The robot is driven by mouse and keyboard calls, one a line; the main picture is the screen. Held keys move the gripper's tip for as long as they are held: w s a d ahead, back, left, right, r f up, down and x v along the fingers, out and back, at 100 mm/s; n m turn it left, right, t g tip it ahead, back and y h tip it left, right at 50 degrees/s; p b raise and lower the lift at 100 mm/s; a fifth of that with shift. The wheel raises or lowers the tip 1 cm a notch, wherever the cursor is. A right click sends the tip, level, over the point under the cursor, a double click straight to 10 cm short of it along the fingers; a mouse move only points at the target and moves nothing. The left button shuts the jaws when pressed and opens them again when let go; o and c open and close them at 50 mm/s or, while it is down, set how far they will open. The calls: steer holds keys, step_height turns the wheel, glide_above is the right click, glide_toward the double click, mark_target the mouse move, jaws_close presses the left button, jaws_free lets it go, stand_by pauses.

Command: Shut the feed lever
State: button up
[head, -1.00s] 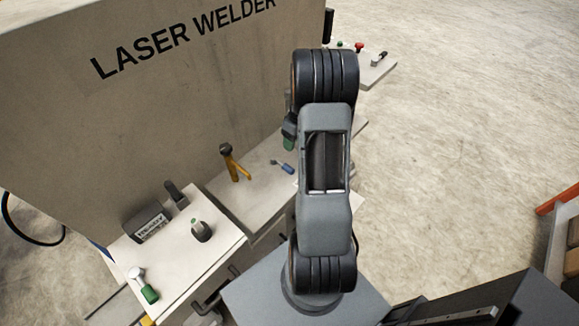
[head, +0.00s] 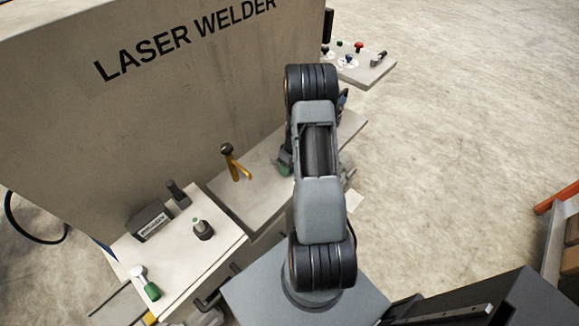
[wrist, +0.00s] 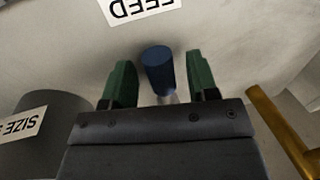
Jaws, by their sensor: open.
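The feed lever has a blue handle (wrist: 158,68) on a short metal rod. In the wrist view it stands by an upside-down FEED label (wrist: 140,8). My gripper (wrist: 161,62) is open, with one green finger on each side of the blue handle. Gaps show between handle and fingers, and I see no clear contact. In the head view my arm hides the feed lever, and only a little green of my gripper shows at the arm's left edge.
A yellow-handled lever (head: 238,168) stands left of my arm and at the wrist view's right edge (wrist: 285,130). A grey cylinder with a SIZE label (wrist: 45,118) is at the wrist view's left. The LASER WELDER wall (head: 190,95) rises behind the shelf.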

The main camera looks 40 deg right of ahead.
jaws_close()
stand_by(0.5)
